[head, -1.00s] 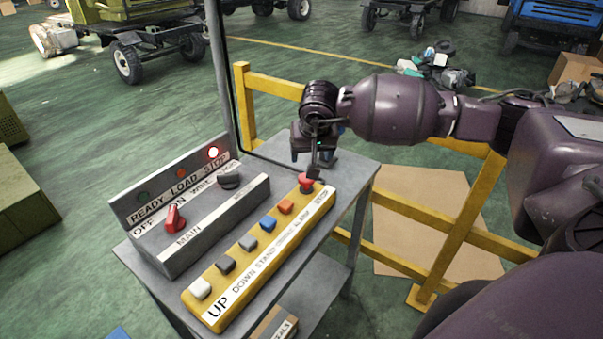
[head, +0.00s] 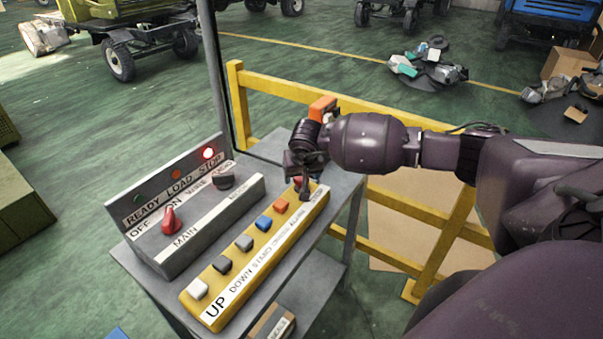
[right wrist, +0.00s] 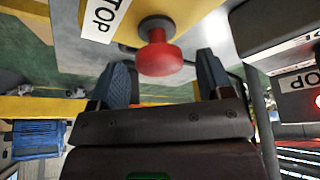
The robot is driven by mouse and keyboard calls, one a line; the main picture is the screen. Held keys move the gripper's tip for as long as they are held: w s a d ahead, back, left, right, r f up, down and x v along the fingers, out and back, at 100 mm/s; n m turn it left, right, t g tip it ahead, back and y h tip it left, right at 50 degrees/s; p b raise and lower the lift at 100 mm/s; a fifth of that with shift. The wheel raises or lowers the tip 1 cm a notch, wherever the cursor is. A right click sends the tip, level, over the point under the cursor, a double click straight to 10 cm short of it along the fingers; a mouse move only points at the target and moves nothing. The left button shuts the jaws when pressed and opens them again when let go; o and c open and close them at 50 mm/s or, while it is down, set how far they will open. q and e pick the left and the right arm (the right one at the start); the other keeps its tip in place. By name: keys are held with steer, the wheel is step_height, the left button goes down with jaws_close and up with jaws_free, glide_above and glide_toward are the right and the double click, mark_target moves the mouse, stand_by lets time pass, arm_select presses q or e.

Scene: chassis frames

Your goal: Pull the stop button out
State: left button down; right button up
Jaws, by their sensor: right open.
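The red mushroom-shaped stop button (right wrist: 158,55) shows in the right wrist view, on a dark stem above the yellow button box, beside a label ending in "TOP". My right gripper (right wrist: 163,75) is open, with one blue finger on each side of the red cap. Gaps show between the fingers and the cap. In the head view my right gripper (head: 303,183) is over the far right end of the yellow button box (head: 262,270) and hides the stop button there. My left gripper is not in view.
Other buttons, including a white one (head: 197,288) and a blue one (head: 263,223), line the yellow box. A grey panel (head: 210,225) with a red switch (head: 170,220) and a lit red STOP lamp (head: 208,153) stands beside it. A yellow railing (head: 270,86) runs behind the table.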

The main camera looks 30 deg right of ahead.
steer(key=shift+f, duration=0.1)
steer(key=c, duration=1.3)
steer(key=shift+r+b, duration=0.75)
steer(key=shift+b, duration=0.1)
steer(key=shift+w+r, duration=0.1)
steer(key=shift+r, duration=0.05)
steer(key=o, duration=1.3)
